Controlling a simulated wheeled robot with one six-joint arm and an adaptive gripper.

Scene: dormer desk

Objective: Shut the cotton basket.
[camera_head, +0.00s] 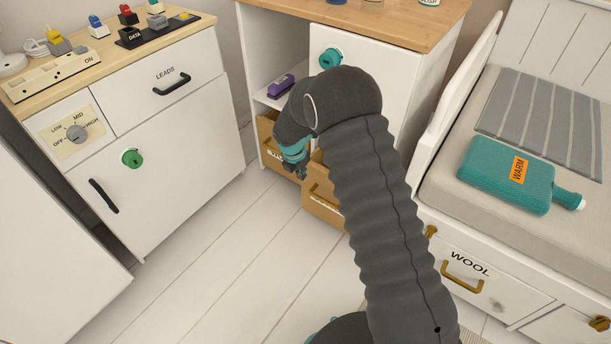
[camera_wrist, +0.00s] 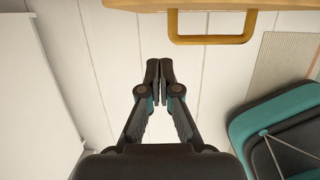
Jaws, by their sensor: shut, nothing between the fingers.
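Two wooden baskets sit low in the white cabinet. The right basket (camera_head: 321,203) stands out from the cabinet, and its label is mostly hidden behind my arm. The left basket (camera_head: 268,146) sits further back, and its label is too small and covered to read. I cannot tell from the labels which one is the cotton basket. My gripper (camera_head: 299,171) is in front of the baskets, pointing down. In the wrist view my gripper (camera_wrist: 160,75) is shut and empty, below a yellow handle (camera_wrist: 211,40) on a wooden front (camera_wrist: 140,4), apart from it.
A white cabinet door with a teal knob (camera_head: 330,58) is above the right basket. The WOOL drawer (camera_head: 470,268) is under the bed at right. A white cabinet with a LEADS drawer (camera_head: 168,83) stands at left. The plank floor (camera_head: 250,240) between is clear.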

